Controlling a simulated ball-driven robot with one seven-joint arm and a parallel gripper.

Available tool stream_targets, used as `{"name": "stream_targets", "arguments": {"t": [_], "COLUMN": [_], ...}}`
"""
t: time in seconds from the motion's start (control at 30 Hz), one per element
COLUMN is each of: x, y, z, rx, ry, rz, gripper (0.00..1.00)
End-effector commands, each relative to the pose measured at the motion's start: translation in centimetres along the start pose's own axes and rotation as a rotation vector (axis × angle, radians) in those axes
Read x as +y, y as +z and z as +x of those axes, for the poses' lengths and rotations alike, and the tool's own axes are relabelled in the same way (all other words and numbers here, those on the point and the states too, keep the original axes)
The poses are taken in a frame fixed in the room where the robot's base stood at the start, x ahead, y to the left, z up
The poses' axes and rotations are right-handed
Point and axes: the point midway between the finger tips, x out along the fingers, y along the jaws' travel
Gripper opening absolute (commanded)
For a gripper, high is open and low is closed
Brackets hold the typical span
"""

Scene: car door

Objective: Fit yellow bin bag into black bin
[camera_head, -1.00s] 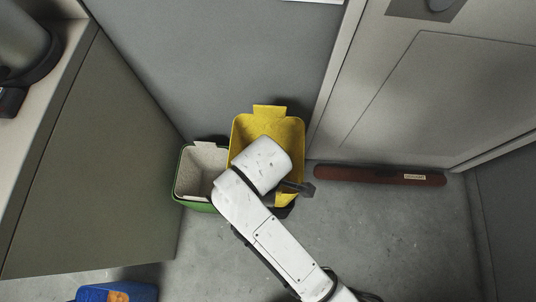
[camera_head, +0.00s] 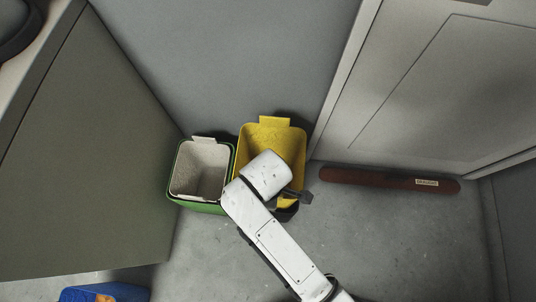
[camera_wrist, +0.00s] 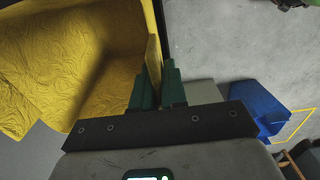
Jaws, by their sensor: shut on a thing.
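The yellow bin bag (camera_head: 272,138) is an open, box-shaped liner with a tab on its far rim. In the head view it stands right of the green bin, against the grey wall. My gripper (camera_wrist: 155,82) has green fingers shut on the bag's near rim, as the wrist view shows; the bag's embossed inside (camera_wrist: 50,60) fills the left there. In the head view my white arm covers the near part of the bag and the grip. A little black (camera_head: 287,214) shows below the bag, apparently the black bin; how far the bag sits in it is hidden.
A green bin (camera_head: 198,208) with a pale liner (camera_head: 203,160) stands just left of the bag. A brown bar (camera_head: 385,180) lies along the door panel. A blue object (camera_head: 105,293) is at the lower left. The floor (camera_head: 400,240) right of my arm is clear.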

Motion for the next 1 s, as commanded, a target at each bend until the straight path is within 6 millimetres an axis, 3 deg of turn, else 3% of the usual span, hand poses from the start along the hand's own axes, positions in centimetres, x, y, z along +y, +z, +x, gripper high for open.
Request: {"name": "stream_targets", "arguments": {"t": [0.03,0.5,1.0], "x": [-0.1,-0.1,0.0], "y": [0.0,0.0,0.0], "z": [1.7,13.0,18.2], "rx": [-0.003,-0.002,-0.001], "ry": [-0.002,-0.001,-0.001], "rz": [-0.001,-0.001,0.0], "gripper": [0.0,0.0,0.0]}}
